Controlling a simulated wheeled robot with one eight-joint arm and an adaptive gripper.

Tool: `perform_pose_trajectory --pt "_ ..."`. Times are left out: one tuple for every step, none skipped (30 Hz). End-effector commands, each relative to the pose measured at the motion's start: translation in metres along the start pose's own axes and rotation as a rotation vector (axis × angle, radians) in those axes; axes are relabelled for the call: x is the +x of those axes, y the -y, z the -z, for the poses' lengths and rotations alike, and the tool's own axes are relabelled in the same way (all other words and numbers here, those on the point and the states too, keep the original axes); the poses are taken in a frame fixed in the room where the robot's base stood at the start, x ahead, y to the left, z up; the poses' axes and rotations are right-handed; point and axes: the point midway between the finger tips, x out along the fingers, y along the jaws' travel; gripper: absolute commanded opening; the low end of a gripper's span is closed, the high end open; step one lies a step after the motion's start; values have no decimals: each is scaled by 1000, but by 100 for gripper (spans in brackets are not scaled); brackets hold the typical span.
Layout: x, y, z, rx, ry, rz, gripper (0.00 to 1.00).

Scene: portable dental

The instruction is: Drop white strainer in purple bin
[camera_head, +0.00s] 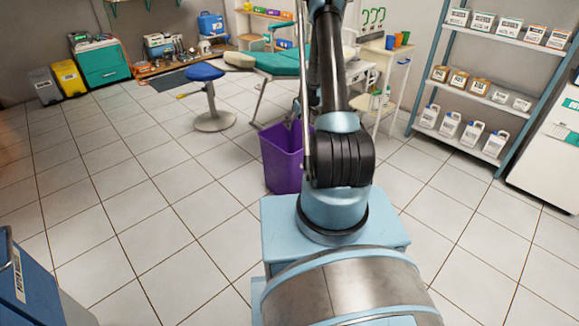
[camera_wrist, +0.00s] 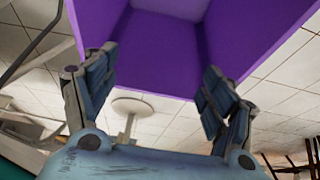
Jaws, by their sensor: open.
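The purple bin (camera_head: 281,162) stands on the floor, partly behind my arm in the head view. In the wrist view the purple bin (camera_wrist: 255,35) fills the upper part, close beyond the fingertips, and I see into it. My gripper (camera_wrist: 160,62) is open, with its two fingers wide apart and nothing between them. In the head view my gripper is mostly hidden by my arm, around the bin's rim. I cannot make out the white strainer in either view. A pale patch deep in the bin is cut by the frame edge, and I cannot tell what it is.
A blue-seated stool (camera_head: 207,95) and a green dental chair (camera_head: 283,63) stand beyond the bin. A white cart (camera_head: 393,70) and a shelf rack (camera_head: 490,88) with boxes and bottles are to the right. A blue box (camera_head: 35,275) is at lower left. The tiled floor on the left is clear.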

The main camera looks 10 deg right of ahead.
Motion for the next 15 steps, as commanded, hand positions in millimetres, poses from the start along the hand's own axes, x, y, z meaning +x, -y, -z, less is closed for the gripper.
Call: perform_pose_trajectory --pt "-1 0 0 0 0 0 77" --pt "-2 0 0 0 0 0 77" --pt "-3 0 0 0 0 0 77" --pt "-5 0 0 0 0 0 77" --pt "-8 0 0 0 0 0 77" --pt "-11 0 0 1 0 0 77" --pt "-14 0 0 1 0 0 77" --pt "-18 0 0 1 0 0 77" --pt "-23 0 0 1 0 0 77" --pt "-28 0 0 1 0 0 77" --pt "-32 0 0 1 0 0 77" --pt "-38 0 0 1 0 0 77" --pt "-42 0 0 1 0 0 77" --pt "-47 0 0 1 0 0 77" --pt "-52 0 0 1 0 0 77"
